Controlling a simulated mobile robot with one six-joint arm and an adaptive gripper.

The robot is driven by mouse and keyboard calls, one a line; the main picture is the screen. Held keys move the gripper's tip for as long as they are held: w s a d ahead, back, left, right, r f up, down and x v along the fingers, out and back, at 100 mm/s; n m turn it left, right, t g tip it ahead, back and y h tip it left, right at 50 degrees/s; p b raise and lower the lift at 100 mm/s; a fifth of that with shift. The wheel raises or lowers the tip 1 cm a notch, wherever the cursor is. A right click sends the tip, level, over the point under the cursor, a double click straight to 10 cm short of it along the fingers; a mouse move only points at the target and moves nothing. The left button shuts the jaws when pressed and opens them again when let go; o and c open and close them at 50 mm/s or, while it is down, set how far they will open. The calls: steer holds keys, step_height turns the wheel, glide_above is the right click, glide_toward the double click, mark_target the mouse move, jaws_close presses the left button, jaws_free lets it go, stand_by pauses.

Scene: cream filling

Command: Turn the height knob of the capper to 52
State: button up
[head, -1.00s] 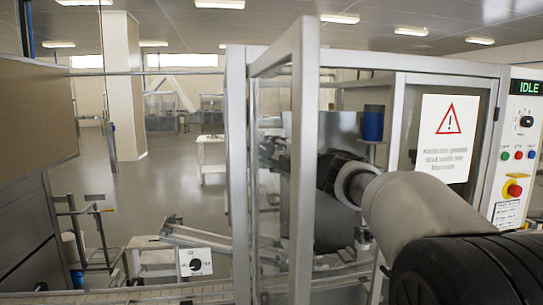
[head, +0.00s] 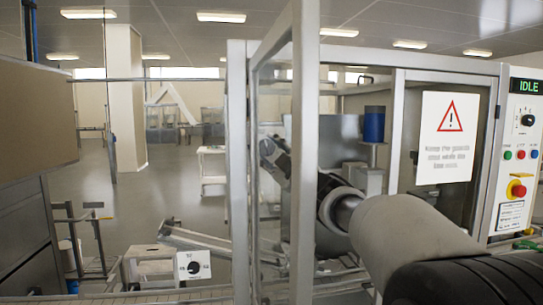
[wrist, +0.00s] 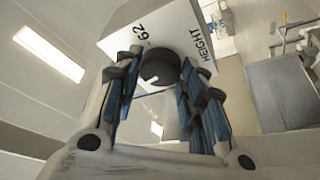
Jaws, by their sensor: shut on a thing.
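The height knob (wrist: 160,66) is a dark round knob on a white panel (wrist: 118,42). The panel is printed "HEIGHT", with "62" visible beside a tick; other marks are hidden. My gripper (wrist: 161,78) is shut on the knob, with a blue-padded finger on either side. A white mark shows on the knob's near side, but the value it points to cannot be read. In the head view my gripper (head: 273,158) is behind the capper's frame (head: 303,160), and the knob it holds cannot be made out there.
A separate white box with a black dial (head: 194,267) stands low at the left. Upright metal posts and clear guarding stand close around my arm. A control panel (head: 519,155) reading "IDLE" and a warning sign (head: 447,138) are at the right.

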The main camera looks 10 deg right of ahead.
stand_by(0.4)
steer(key=o, duration=1.1)
steer(key=v, duration=1.2)
steer(key=shift+f, duration=0.1)
